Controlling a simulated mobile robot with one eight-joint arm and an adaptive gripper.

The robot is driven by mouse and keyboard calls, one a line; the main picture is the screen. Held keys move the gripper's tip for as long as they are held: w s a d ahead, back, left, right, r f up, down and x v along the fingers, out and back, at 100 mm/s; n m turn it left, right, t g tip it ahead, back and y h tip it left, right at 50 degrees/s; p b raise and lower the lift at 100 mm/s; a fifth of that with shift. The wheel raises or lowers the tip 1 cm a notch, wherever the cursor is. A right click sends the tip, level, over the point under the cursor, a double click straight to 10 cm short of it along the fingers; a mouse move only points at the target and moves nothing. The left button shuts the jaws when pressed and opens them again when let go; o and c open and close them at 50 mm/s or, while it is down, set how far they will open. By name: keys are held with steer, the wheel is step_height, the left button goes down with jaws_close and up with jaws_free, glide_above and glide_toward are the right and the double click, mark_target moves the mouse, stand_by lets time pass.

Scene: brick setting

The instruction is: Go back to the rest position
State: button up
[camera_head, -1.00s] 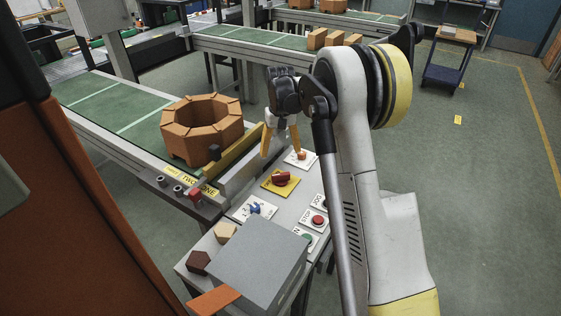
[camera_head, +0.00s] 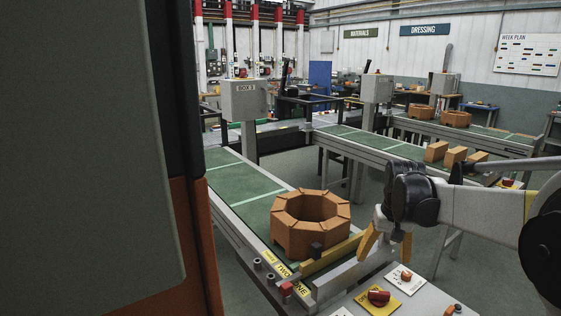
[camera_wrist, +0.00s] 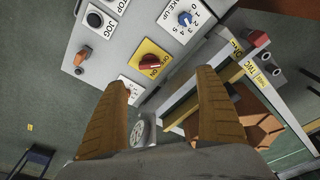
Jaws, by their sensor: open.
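My gripper (camera_head: 386,246) is in the head view at the lower right, raised above the control panel (camera_head: 345,303) and to the right of the brick ring. Its two orange-yellow fingers point down, spread apart, with nothing between them. In the wrist view the ribbed fingers of my gripper (camera_wrist: 165,108) are also apart. Beyond their tips lies the panel with a red rotary switch on a yellow plate (camera_wrist: 150,63), a blue selector (camera_wrist: 185,19) and an orange toggle (camera_wrist: 83,57). The gripper appears clear of the panel.
An octagonal brick ring (camera_head: 296,238) sits on the green conveyor (camera_head: 243,180), behind a yellow bar (camera_head: 330,254). Several loose bricks (camera_head: 454,156) lie on the farther conveyor. A grey box (camera_head: 250,100) stands on a post. A large dark panel (camera_head: 95,150) blocks the left side.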

steer(key=s+a+r+t, duration=0.1)
steer(key=s+a+r, duration=0.2)
steer(key=s, duration=0.3)
steer(key=s+a+r+t, duration=0.1)
steer(key=s+a+r, duration=0.1)
steer(key=s, duration=0.5)
steer(key=s+a+f+t, duration=0.1)
steer(key=s+a, duration=0.1)
steer(key=s, duration=0.4)
steer(key=s+a+f+n+t, duration=0.1)
steer(key=s+f+t, duration=0.1)
steer(key=s, duration=0.4)
steer(key=shift+a+n, duration=0.3)
steer(key=shift+a, duration=0.1)
